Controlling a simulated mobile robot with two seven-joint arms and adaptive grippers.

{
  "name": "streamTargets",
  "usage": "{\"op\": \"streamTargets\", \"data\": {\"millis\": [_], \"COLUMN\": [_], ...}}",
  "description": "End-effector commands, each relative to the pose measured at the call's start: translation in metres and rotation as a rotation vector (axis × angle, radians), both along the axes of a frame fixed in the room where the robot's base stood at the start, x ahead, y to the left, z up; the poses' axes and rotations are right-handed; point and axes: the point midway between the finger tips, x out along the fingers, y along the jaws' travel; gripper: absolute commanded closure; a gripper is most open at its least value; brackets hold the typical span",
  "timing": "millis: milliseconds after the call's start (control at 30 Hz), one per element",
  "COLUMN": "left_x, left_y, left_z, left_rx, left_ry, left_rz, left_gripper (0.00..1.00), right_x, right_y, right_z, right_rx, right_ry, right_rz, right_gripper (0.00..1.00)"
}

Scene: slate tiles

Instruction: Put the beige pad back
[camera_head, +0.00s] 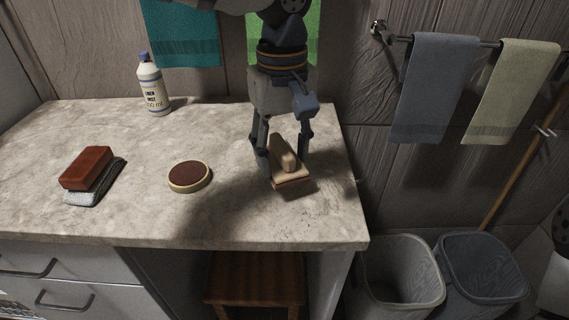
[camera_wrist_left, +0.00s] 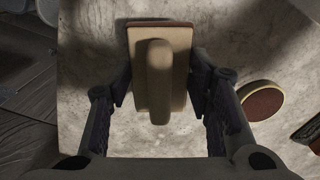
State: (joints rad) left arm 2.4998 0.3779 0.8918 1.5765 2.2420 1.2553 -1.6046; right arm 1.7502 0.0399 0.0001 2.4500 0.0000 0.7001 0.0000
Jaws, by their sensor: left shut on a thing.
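The beige pad (camera_head: 289,174) is a rectangular block with a rounded grip on top and a reddish-brown underside. It is near the right end of the stone counter (camera_head: 140,219). My left gripper (camera_head: 283,159) points down and is shut on the pad, one finger on each side. In the left wrist view the pad (camera_wrist_left: 160,34) sits between the fingers (camera_wrist_left: 160,88), its grip running lengthwise. I cannot tell whether its underside touches the counter. My right gripper is not in view.
A round brown pad with beige rim (camera_head: 189,175) lies left of the gripper. Further left, a red brush block (camera_head: 86,167) rests on a grey pad (camera_head: 96,196). A white bottle (camera_head: 152,85) stands behind. Two bins (camera_head: 402,278) stand below the counter's right edge.

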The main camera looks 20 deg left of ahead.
Motion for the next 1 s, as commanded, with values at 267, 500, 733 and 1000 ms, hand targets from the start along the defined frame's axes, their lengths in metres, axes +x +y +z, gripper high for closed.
{"op": "streamTargets", "data": {"millis": [267,500,733,1000], "left_x": [-0.001,-0.002,-0.001,-0.001], "left_y": [0.0,0.0,0.001,0.001], "left_z": [-0.03,-0.032,-0.032,-0.022], "left_rx": [0.0,0.0,0.0,0.0], "left_ry": [0.001,0.002,0.001,-0.001], "left_rz": [0.001,0.001,0.001,0.002], "left_gripper": [0.76,0.76,0.34,0.34], "right_x": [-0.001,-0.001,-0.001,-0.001], "right_y": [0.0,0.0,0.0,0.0], "right_z": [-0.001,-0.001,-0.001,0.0], "right_rx": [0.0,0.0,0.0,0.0], "right_ry": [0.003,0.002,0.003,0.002], "right_rz": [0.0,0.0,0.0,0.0], "right_gripper": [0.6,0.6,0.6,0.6]}}
